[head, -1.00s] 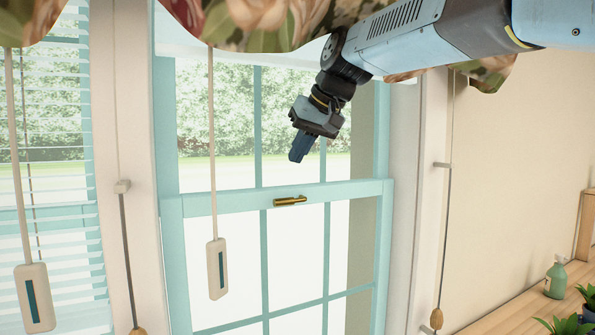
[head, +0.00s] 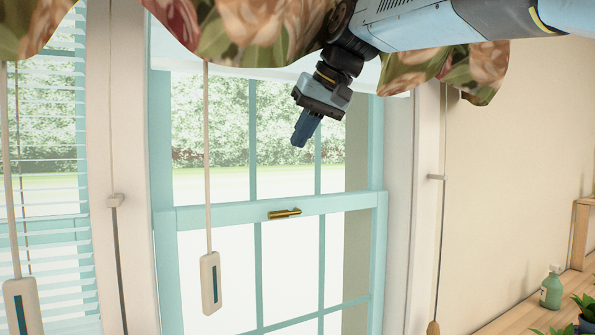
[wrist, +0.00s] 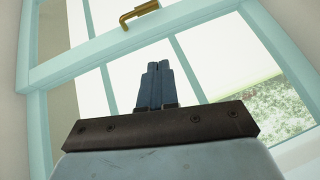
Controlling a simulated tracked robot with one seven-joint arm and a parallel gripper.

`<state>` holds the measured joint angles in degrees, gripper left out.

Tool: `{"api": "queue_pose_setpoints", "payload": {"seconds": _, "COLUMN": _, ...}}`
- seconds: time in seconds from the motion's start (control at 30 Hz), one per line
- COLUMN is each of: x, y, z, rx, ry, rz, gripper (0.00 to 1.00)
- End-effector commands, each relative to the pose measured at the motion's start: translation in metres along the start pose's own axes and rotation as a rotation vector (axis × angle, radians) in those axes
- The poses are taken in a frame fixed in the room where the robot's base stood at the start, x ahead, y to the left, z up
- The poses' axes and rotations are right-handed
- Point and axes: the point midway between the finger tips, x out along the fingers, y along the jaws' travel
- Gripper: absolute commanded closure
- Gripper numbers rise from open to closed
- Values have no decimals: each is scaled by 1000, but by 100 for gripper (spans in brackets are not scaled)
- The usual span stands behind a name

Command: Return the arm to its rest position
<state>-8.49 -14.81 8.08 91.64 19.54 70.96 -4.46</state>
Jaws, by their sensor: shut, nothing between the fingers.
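My gripper (head: 301,134) hangs below my arm, which enters from the top right in the head view. It is in front of the window, above and slightly right of the brass latch (head: 285,213). Its fingers are together and hold nothing. In the wrist view my gripper (wrist: 154,70) also shows its two fingers side by side, with nothing between them. The brass latch (wrist: 139,12) shows at the top of that view, apart from the fingers.
The teal window sash (head: 340,202) stands behind my gripper. A floral valance (head: 240,35) hangs close to my arm. A pull cord with a pale handle (head: 210,283) hangs left of the latch. A green bottle (head: 551,290) stands on a wooden surface at the lower right.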

Motion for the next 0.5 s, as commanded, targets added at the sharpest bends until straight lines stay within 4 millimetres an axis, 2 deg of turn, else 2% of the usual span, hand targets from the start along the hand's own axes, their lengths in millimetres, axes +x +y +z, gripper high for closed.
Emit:
{"api": "queue_pose_setpoints", "payload": {"seconds": 0.13, "x": 0, "y": 4, "z": 6, "rx": 7, "ry": 0, "rz": 11, "gripper": 100}}
{"api": "queue_pose_setpoints", "payload": {"seconds": 0.27, "x": 5, "y": 24, "z": 31, "rx": 35, "ry": 0, "rz": 58, "gripper": 100}}
{"api": "queue_pose_setpoints", "payload": {"seconds": 0.37, "x": 11, "y": 50, "z": 65, "rx": 71, "ry": -3, "rz": 118, "gripper": 100}}
{"api": "queue_pose_setpoints", "payload": {"seconds": 0.5, "x": 23, "y": 90, "z": 127, "rx": 123, "ry": -8, "rz": 210, "gripper": 100}}
